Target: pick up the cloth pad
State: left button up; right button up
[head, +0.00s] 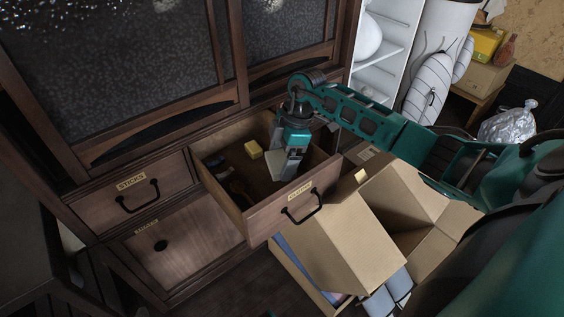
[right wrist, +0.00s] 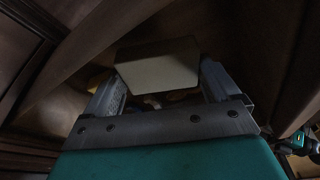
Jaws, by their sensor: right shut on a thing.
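The cloth pad (head: 277,166) is a flat, pale beige slab inside the open drawer (head: 262,215). It also shows in the right wrist view (right wrist: 158,66), held between the two fingers. My right gripper (head: 288,168) reaches down into the drawer from above and is shut on the pad. The pad is tilted, and I cannot tell whether its lower edge touches the drawer floor. The gripper hides part of the pad in the head view. My left gripper is in neither view.
A small yellow block (head: 253,149) lies in the drawer, with dark brown items (head: 239,191) nearer its front left. The drawer walls stand close around the gripper. Open cardboard boxes (head: 345,240) stand in front. A cabinet with glass doors (head: 140,70) rises behind.

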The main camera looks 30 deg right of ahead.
aim_at(283, 161)
pick_arm(q)
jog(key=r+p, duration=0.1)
jog(key=p, duration=0.1)
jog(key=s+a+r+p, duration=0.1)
jog(key=p, duration=0.1)
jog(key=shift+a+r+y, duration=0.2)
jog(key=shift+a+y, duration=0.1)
pick_arm(e)
notch_tip(283, 161, up, 17)
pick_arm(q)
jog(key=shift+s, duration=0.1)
pick_arm(e)
jog(key=shift+s+f, duration=0.1)
